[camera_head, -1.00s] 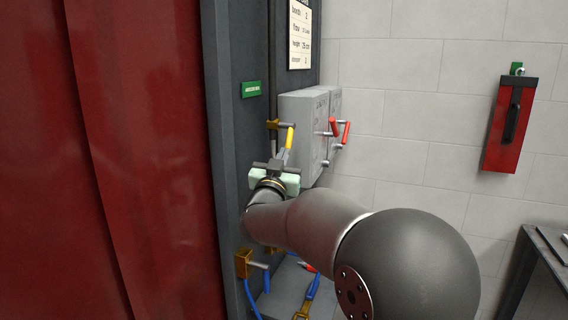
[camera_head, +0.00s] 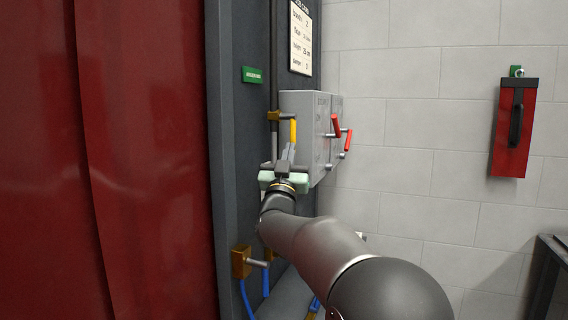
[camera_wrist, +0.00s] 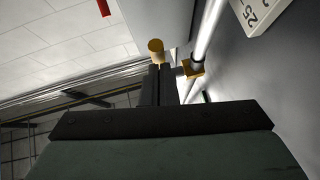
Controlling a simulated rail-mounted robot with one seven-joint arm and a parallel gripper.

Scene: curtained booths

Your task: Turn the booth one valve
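A brass valve (camera_head: 274,117) with a yellow lever (camera_head: 293,131) is on the dark booth post, and the lever hangs nearly straight down. A lower brass valve (camera_head: 241,262) has a blue lever (camera_head: 266,281). No legible label ties either valve to booth one. My gripper (camera_head: 287,153) points up from below, its fingertips at the lower part of the yellow lever. In the wrist view, my fingers (camera_wrist: 161,84) sit close together just before the yellow lever end (camera_wrist: 156,47), with the brass body (camera_wrist: 193,69) to the right. Whether they clamp the lever is unclear.
A grey box (camera_head: 304,130) with red levers (camera_head: 348,141) stands close right of the yellow lever. A red curtain (camera_head: 140,160) fills the left. A placard (camera_head: 301,38) and green sign (camera_head: 252,75) are above. A red case (camera_head: 515,127) hangs on the wall.

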